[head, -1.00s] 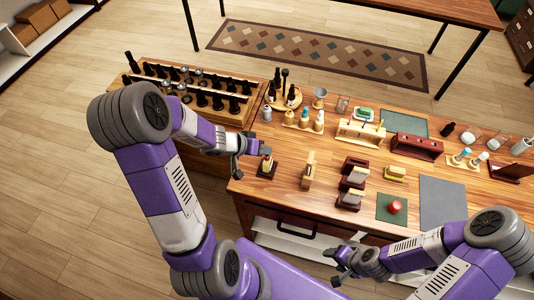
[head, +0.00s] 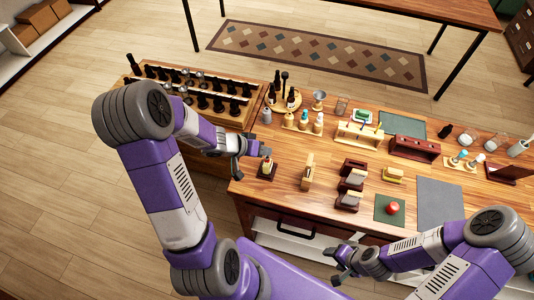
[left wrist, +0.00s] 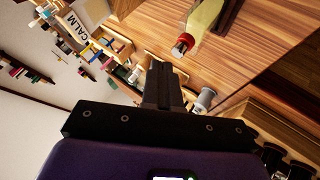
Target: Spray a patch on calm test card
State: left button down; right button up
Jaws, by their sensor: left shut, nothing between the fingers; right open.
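My left gripper (head: 262,151) is shut and empty above the left part of the wooden table. Its closed fingers (left wrist: 163,85) also show in the left wrist view. A small pale bottle (head: 267,166) in a dark holder stands just in front of it, apart from the fingers. In the left wrist view a pale yellow-green object with a red tip (left wrist: 183,44) lies beyond the fingers. A white card lettered CALM (left wrist: 77,27) shows at upper left there; I cannot tell which head-view card it is. My right gripper (head: 341,262) is open and empty off the table's front edge.
A wooden rack (head: 190,93) of dark bottles stands at the left. Card holders (head: 352,180), a dark red block (head: 414,148) and a red ball (head: 393,208) on a green mat stand to the right. A grey mat (head: 440,200) is bare.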

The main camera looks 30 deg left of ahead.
aim_at(264, 162)
pick_arm(q)
jog(key=shift+r, duration=0.1)
notch_tip(264, 162, up, 6)
jog(key=p, duration=0.4)
dwell(0.5)
dwell(0.7)
